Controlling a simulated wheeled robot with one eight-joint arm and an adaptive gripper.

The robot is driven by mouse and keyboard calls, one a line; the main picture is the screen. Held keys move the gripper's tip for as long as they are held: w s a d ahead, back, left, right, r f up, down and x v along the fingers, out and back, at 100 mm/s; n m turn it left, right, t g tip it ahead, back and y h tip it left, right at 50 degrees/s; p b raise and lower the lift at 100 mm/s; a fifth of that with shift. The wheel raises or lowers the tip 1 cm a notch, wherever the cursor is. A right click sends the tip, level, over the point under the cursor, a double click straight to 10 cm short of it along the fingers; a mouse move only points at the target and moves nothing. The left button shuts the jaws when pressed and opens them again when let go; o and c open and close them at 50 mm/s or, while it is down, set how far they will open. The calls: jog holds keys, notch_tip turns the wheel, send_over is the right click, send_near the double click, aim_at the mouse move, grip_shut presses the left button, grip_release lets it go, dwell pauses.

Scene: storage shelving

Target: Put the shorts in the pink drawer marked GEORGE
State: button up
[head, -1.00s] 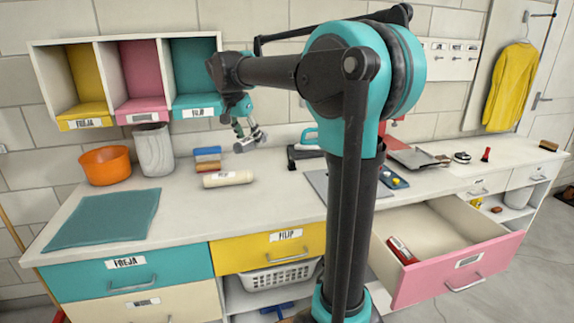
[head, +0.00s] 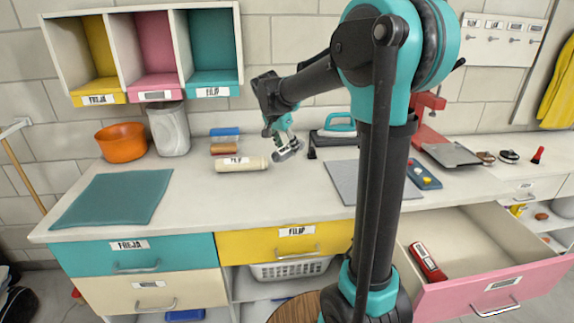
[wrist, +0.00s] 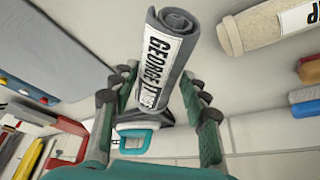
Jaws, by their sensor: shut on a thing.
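A grey rolled cloth (wrist: 180,60) carries a white label reading GEORGE; I take it for the shorts, though its rolled form hides the shape. My gripper (wrist: 158,88) is shut on it, with fingers on both sides of the roll. In the head view my gripper (head: 284,143) is above the counter, right of a cream roll. The pink drawer (head: 446,302) at lower right is pulled open. Its front has a white label too small to read. A red object (head: 428,262) lies inside at the left; the rest of the visible drawer floor is bare.
The counter (head: 200,190) holds a cream roll (head: 241,164), a teal mat (head: 113,199), an orange bowl (head: 122,142), an iron (head: 335,130) and a grey board (head: 357,180). Wall cubbies (head: 158,95) hang at upper left. A shut yellow drawer (head: 258,247) is left of my arm.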

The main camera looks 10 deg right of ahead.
jog(key=shift+f, duration=3.7)
jog(key=o, duration=1.4)
jog(key=shift+f, duration=0.1)
jog(key=v, duration=1.2)
jog(key=shift+s, duration=0.15)
